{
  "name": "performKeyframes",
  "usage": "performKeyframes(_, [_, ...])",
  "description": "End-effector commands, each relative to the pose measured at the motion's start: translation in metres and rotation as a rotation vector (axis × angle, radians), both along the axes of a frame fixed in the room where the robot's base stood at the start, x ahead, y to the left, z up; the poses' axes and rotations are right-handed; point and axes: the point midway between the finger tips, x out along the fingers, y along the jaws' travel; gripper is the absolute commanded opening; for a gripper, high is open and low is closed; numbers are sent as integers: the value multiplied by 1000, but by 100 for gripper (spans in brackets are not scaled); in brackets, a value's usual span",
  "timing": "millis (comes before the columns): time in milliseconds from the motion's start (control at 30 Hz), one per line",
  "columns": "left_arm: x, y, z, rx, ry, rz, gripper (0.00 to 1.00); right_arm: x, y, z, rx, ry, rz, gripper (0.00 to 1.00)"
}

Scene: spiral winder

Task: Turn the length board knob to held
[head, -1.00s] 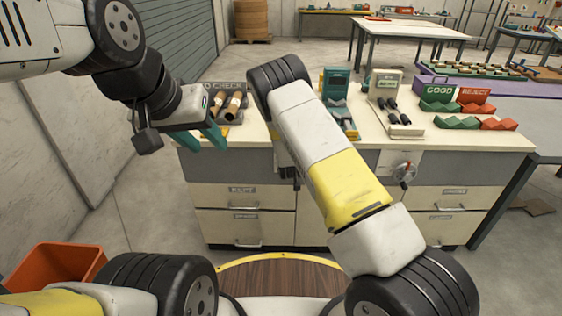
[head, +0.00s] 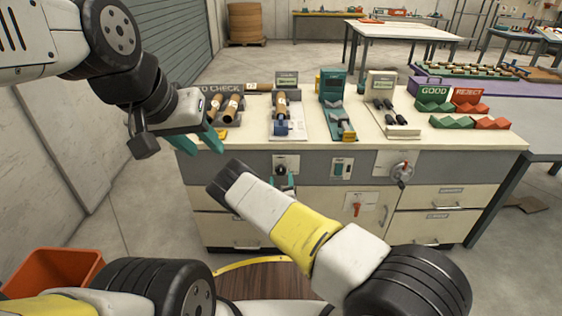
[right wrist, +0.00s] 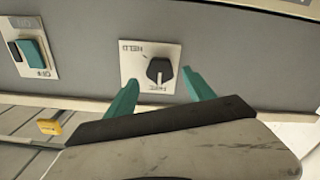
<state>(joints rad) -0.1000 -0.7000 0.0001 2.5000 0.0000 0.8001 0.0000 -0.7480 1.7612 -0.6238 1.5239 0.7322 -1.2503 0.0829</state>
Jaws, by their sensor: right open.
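The length board knob (right wrist: 159,71) is a black knob on a pale plate (right wrist: 133,71) marked HELD and FREE, on the bench's grey front. Its light pointer mark faces the FREE label in the right wrist view. My right gripper (right wrist: 160,78) is open, with one teal finger to each side of the knob and gaps showing. In the head view, the right gripper (head: 284,180) is small and partly hides the knob below its plate (head: 286,160). My left gripper (head: 200,142) hangs open and empty by the bench's left end.
A teal rocker switch (right wrist: 33,56) is beside the knob plate in the wrist view. A red-handled switch (head: 356,207) and a crank wheel (head: 402,173) are further right on the bench front. The benchtop holds fixtures and GOOD and REJECT racks (head: 451,106).

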Motion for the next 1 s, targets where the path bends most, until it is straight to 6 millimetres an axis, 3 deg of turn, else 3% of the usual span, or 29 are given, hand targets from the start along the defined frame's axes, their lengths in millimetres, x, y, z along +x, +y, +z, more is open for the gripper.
performKeyframes(100, [0, 0, 0, 0, 0, 0, 38, 20, 0, 0, 2, -1, 0, 62])
performKeyframes(300, [0, 0, 0, 0, 0, 0, 38, 43, 0, -1, -1, 2, 0, 62])
performKeyframes(667, [0, 0, 0, 0, 0, 0, 38, 49, 0, -1, -1, 3, 0, 60])
performKeyframes(900, [0, 0, 0, 0, 0, 0, 38, 49, 0, 0, -1, 3, 0, 13])
performKeyframes(1000, [0, 0, 0, 0, 0, 0, 38, 49, 0, 0, -1, 3, 0, 0])
